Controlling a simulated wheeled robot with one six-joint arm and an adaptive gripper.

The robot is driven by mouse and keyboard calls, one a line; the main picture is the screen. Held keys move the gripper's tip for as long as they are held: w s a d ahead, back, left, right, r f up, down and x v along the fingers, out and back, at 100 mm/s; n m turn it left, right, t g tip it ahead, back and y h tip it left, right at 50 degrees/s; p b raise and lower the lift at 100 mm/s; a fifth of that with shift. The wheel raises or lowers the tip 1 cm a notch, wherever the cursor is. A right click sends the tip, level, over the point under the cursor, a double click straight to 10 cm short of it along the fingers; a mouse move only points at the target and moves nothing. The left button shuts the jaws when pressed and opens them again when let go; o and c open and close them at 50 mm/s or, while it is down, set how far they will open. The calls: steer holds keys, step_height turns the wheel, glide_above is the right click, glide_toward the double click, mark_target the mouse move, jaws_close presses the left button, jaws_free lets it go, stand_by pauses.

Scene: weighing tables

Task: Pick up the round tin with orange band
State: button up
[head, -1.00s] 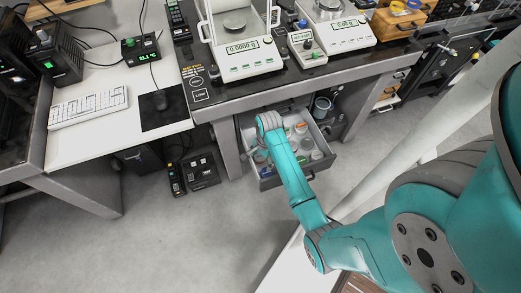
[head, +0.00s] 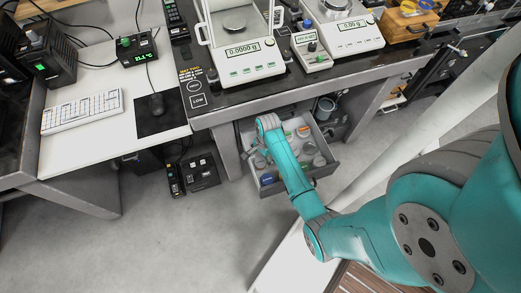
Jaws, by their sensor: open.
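An open grey drawer (head: 322,172) under the weighing table holds several small round jars and tins. One round container with orange on it (head: 303,131) stands toward the back of the drawer; at this size I cannot tell whether it is the tin with the orange band. My gripper (head: 256,158) is at the left side of the drawer, pointing down, small and partly hidden by my teal arm. It is open, and I see nothing held in it. My arm covers part of the drawer's middle and left.
The weighing table (head: 215,116) with balances (head: 240,50) on top overhangs the drawer's back. A blue-labelled jar (head: 267,180) is at the drawer's front left. A black box (head: 200,172) stands on the floor to the left.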

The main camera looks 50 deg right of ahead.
mark_target(261, 162)
steer(key=shift+w+a+f, duration=0.1)
steer(key=shift+a+f, duration=0.05)
steer(key=shift+f, duration=1)
steer(key=shift+a+f, duration=0.15)
steer(key=shift+f, duration=0.95)
steer(key=c, duration=1.3)
